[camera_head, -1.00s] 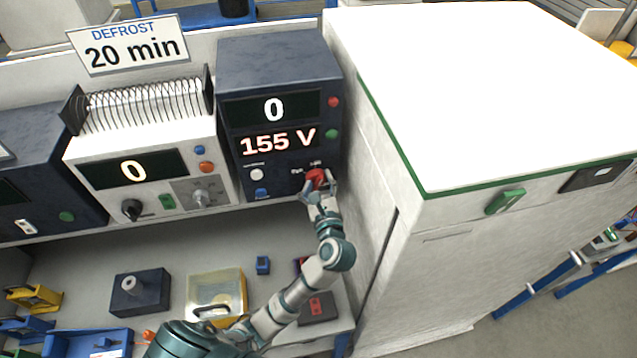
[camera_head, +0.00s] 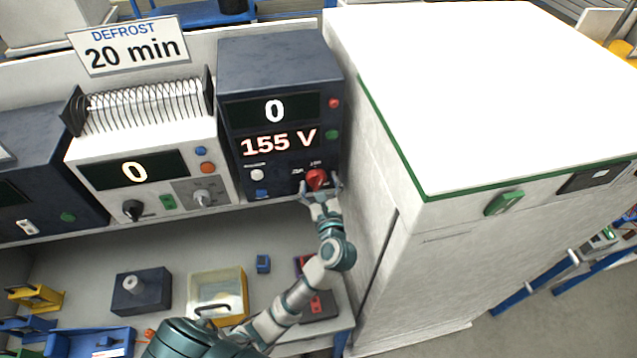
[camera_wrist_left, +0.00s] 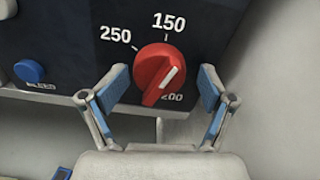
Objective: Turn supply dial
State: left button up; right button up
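The supply unit (camera_head: 283,100) is a dark blue box showing "0" and "155 V". Its red supply dial (camera_head: 316,179) sits at the lower right of the front. In the left wrist view the red dial (camera_wrist_left: 159,74) has a white pointer line running from upper right to lower left, with labels 250, 150 and 200 around it. My left gripper (camera_head: 320,190) is open, its blue-padded fingers (camera_wrist_left: 163,92) on either side of the dial. The left finger pad is close to the dial; I cannot tell whether it touches. My right gripper does not show.
A white cabinet (camera_head: 480,90) with a green handle stands close on the right of the supply unit. A white unit (camera_head: 140,165) with a coil on top stands to the left. Below, a blue tray (camera_head: 90,343) and a yellow-edged box (camera_head: 217,292) lie on the bench.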

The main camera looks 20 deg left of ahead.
pick_arm(q)
jog(key=v, duration=1.2)
